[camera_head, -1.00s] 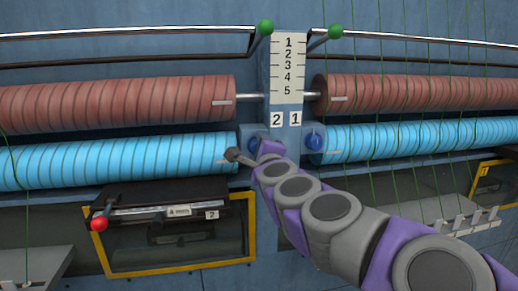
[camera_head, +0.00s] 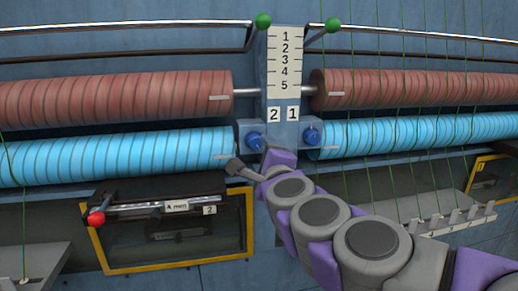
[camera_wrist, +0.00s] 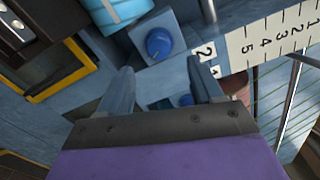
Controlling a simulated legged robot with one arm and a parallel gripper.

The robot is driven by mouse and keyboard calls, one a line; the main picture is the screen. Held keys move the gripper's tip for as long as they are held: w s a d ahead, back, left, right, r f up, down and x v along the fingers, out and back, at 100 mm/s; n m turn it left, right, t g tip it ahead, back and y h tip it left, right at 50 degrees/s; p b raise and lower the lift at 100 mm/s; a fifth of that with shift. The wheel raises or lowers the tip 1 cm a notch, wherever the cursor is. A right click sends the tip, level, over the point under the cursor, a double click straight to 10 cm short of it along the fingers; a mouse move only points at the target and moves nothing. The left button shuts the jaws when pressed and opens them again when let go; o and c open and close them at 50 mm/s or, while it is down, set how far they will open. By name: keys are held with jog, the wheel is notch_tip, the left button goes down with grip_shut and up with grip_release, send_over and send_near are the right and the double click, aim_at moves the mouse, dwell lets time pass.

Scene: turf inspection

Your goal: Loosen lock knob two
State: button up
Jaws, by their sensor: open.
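Lock knob two is the blue round knob (camera_head: 254,141) under the "2" label (camera_head: 275,114) on the grey-blue centre post. It also shows in the wrist view (camera_wrist: 159,43), just beyond and between my fingertips. A second blue knob (camera_head: 311,136) sits under the "1" label (camera_head: 293,113); it is partly hidden behind my gripper in the wrist view (camera_wrist: 186,100). My gripper (camera_wrist: 160,66) is open, with its fingers apart and nothing between them. In the head view my gripper (camera_head: 236,167) is small, just below and left of knob two.
Ribbed red rollers (camera_head: 120,100) and blue rollers (camera_head: 110,156) run to both sides of the post. A yellow-framed box (camera_head: 250,222) with a red-ended lever (camera_head: 96,217) is below left. Green threads hang at right. Green-ended bars (camera_head: 263,20) lie above.

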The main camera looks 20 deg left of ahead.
jog(key=v, duration=0.9)
jog(key=shift+s, duration=0.25)
